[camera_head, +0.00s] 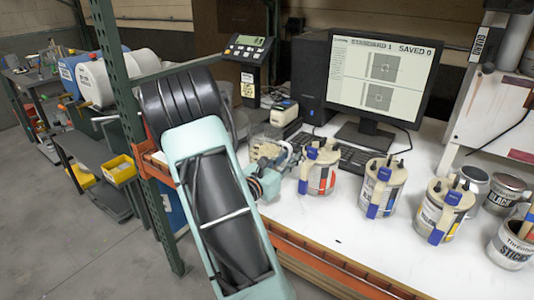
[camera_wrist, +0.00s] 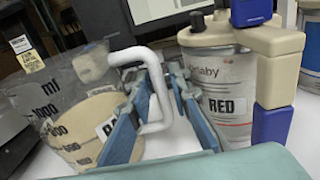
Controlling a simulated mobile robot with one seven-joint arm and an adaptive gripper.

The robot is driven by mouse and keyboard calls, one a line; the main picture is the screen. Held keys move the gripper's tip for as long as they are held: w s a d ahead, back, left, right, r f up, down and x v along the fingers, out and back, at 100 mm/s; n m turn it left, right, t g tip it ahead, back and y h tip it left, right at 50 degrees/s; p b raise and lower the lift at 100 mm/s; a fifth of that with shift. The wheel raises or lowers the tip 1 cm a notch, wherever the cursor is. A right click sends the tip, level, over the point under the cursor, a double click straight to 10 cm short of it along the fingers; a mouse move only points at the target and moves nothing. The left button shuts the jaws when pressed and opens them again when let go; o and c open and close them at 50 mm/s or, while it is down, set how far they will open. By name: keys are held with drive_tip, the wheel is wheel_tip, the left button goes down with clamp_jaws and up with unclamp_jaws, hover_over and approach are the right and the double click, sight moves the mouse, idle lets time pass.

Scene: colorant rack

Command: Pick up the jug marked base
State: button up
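The jug marked "BA…" (camera_wrist: 77,125) is a clear measuring jug with ml marks and cream-coloured contents, at the left of the wrist view. The rest of its label is hidden behind a finger. Its white handle (camera_wrist: 157,95) comes between the two blue fingers of my gripper (camera_wrist: 160,88). The fingers stand apart on either side of the handle; I cannot tell whether either touches it. In the head view the jug (camera_head: 262,146) stands at the left end of the white bench, partly hidden by my gripper (camera_head: 268,172).
A tin marked RED (camera_wrist: 225,85) with a beige and blue clamp stands close right of my gripper. More clamped tins (camera_head: 382,188) line the bench to the right. The keyboard (camera_head: 345,152), monitor (camera_head: 380,75) and scale display (camera_head: 249,47) are behind. A green post (camera_head: 130,110) stands left.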

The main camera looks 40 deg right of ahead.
clamp_jaws()
idle(0.3)
drive_tip(key=shift+r, duration=0.1)
drive_tip(key=shift+r, duration=0.1)
